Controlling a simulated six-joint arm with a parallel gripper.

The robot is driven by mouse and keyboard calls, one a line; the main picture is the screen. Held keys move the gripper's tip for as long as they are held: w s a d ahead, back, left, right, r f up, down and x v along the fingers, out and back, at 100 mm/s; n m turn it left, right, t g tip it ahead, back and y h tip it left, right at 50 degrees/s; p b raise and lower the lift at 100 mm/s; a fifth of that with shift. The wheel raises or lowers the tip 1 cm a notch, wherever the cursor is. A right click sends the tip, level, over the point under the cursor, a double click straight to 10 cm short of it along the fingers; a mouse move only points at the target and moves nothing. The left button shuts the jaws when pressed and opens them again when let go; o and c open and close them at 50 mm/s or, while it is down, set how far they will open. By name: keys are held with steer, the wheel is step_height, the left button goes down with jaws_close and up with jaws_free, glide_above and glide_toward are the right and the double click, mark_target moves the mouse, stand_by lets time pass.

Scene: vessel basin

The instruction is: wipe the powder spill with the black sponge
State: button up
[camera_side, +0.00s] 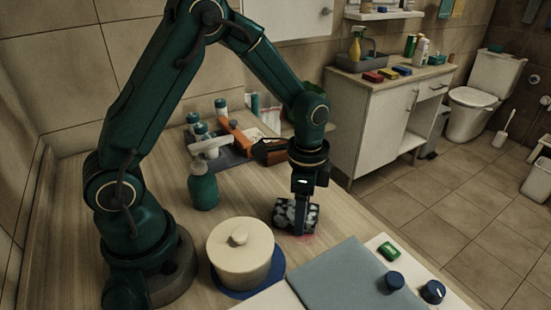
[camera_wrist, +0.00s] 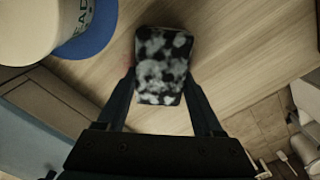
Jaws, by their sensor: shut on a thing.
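My gripper (camera_wrist: 163,95) is shut on the black sponge (camera_wrist: 162,62), which is mottled with whitish powder across its face. In the side view the sponge (camera_side: 297,213) is at the wooden counter, below my wrist, right of the lidded pot. A small reddish patch of powder (camera_side: 305,238) shows at the sponge's lower edge on the counter. The rest of any spill under or behind the sponge is hidden. Whether the sponge presses on the counter or hovers just above it I cannot tell.
A cream lidded pot (camera_side: 240,256) on a blue mat stands close left of the sponge. A green soap bottle (camera_side: 202,187) stands behind it. A blue-grey board (camera_side: 345,278) lies in front. A toolbox-like dark item (camera_side: 270,151) and several bottles stand at the back.

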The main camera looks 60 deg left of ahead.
mark_target(322, 244)
steer(key=shift+a, duration=2.65)
steer(key=d, duration=0.2)
steer(key=shift+d, duration=0.3)
steer(key=shift+d+r, duration=0.1)
steer(key=shift+d, duration=4.45)
step_height(322, 244, up, 8)
steer(key=shift+a, duration=0.1)
